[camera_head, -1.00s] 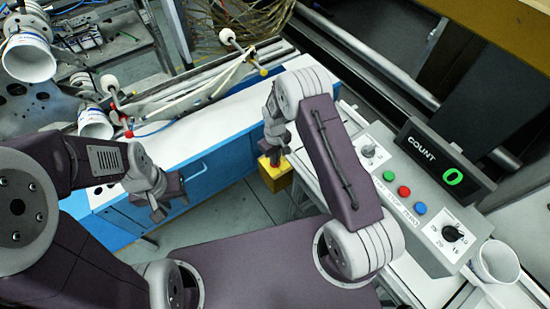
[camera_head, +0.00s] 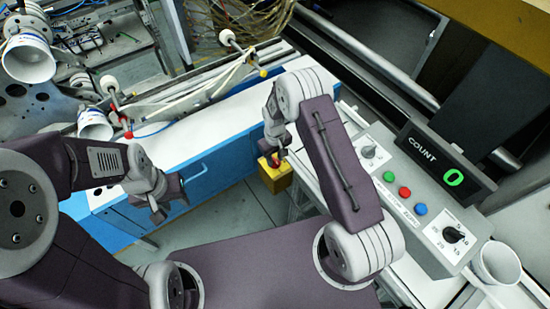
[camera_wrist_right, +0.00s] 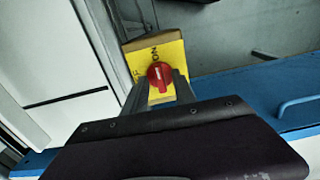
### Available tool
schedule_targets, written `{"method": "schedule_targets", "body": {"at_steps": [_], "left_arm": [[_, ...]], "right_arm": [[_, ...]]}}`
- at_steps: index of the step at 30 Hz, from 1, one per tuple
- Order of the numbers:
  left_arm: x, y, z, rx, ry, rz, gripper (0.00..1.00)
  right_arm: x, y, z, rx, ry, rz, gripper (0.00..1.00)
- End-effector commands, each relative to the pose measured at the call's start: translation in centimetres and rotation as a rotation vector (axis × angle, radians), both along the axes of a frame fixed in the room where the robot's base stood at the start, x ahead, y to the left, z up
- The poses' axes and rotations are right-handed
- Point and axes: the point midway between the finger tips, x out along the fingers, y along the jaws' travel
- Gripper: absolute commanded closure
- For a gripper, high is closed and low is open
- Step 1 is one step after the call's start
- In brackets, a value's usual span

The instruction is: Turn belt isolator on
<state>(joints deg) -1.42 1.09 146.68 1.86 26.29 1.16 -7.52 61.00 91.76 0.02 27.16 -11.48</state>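Contact with the knob is unclear. My left gripper (camera_head: 168,198) is open and empty, before the blue cabinet.
A blue cabinet (camera_head: 205,178) with a handle stands left of the isolator. At right is a grey control panel (camera_head: 437,205) with coloured buttons, dials and a counter (camera_head: 446,160) reading 0. A white cup (camera_head: 497,264) stands beside it. Floor shows between the cabinet and my base.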

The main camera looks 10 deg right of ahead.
Motion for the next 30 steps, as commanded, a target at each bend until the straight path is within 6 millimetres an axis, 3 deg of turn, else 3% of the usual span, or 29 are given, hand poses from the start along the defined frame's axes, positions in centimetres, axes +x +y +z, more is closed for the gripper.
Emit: {"method": "schedule_targets", "body": {"at_steps": [8, 15, 21, 30], "left_arm": [[0.0, 0.0, -0.2, 0.0, 0.0, 0.0, 0.64], [0.0, 0.0, -1.0, 0.0, 0.0, 0.0, 0.64], [0.0, 0.0, -1.3, 0.0, 0.0, 0.0, 0.64], [0.0, 0.0, -1.2, 0.0, 0.0, 0.0, 0.64]], "right_arm": [[0.1, 0.0, 0.6, 0.001, -0.002, 0.001, 0.67], [0.1, 0.0, 5.7, 0.001, -0.005, 0.001, 0.67], [0.0, 0.0, 8.6, 0.001, -0.002, 0.001, 0.67], [0.0, 0.0, 9.1, 0.0, 0.001, 0.001, 0.67]]}}
